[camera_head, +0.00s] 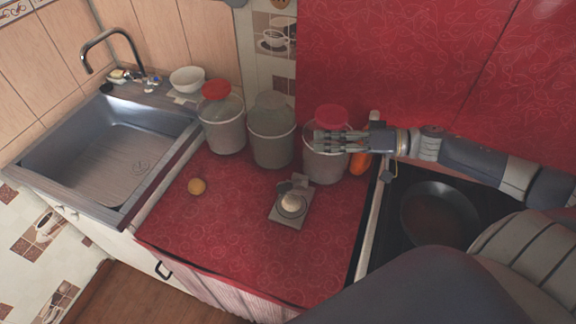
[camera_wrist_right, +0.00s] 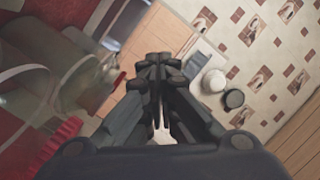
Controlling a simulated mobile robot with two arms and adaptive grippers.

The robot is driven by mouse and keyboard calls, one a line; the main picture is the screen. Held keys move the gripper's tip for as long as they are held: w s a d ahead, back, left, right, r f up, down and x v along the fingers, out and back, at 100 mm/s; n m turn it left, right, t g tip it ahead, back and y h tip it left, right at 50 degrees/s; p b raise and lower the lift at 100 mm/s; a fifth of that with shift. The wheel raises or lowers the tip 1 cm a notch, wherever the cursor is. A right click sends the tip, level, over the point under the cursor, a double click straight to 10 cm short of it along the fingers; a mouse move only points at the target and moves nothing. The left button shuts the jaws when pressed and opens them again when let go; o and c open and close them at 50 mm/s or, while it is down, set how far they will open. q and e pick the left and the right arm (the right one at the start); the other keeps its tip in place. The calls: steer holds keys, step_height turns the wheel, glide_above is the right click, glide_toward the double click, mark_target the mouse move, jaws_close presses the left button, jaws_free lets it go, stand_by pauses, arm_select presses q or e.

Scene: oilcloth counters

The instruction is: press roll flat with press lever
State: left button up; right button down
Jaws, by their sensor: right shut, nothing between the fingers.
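A small grey press (camera_head: 278,219) stands on the red counter right of the middle. A pale round roll (camera_head: 292,202) sits on its plate. A darker upright part at the back of the press, perhaps the raised lever (camera_head: 298,182), shows behind the roll; its details are too small to tell. My right gripper (camera_head: 318,143) is shut and empty, held behind and above the press, in front of a red-lidded bucket. Its closed fingers also show in the right wrist view (camera_wrist_right: 160,64), where I cannot make out the press or the roll. My left gripper is not in view.
The red-lidded bucket (camera_head: 325,166), a grey bucket (camera_head: 271,149) and another red-lidded bucket (camera_head: 223,135) line the counter's back. An orange object (camera_head: 360,163) lies beside the right bucket. A yellowish ball (camera_head: 197,186) lies left. A sink (camera_head: 100,155) is left, a pan (camera_head: 437,212) right.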

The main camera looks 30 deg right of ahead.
steer(key=d+f+g, duration=0.1)
steer(key=d+g, duration=0.1)
steer(key=p, duration=0.3)
glide_above(291, 185)
steer(key=d, duration=0.1)
steer(key=shift+n+h, duration=0.3)
steer(key=f, duration=0.5)
steer(key=shift+w+d+f, duration=0.2)
steer(key=shift+w+f, duration=0.1)
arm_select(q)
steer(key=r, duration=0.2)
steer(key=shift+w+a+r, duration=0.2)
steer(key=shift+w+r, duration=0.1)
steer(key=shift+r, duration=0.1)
arm_select(e)
steer(key=shift+f, duration=0.1)
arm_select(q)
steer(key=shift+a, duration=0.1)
arm_select(e)
steer(key=shift+d+f, duration=0.1)
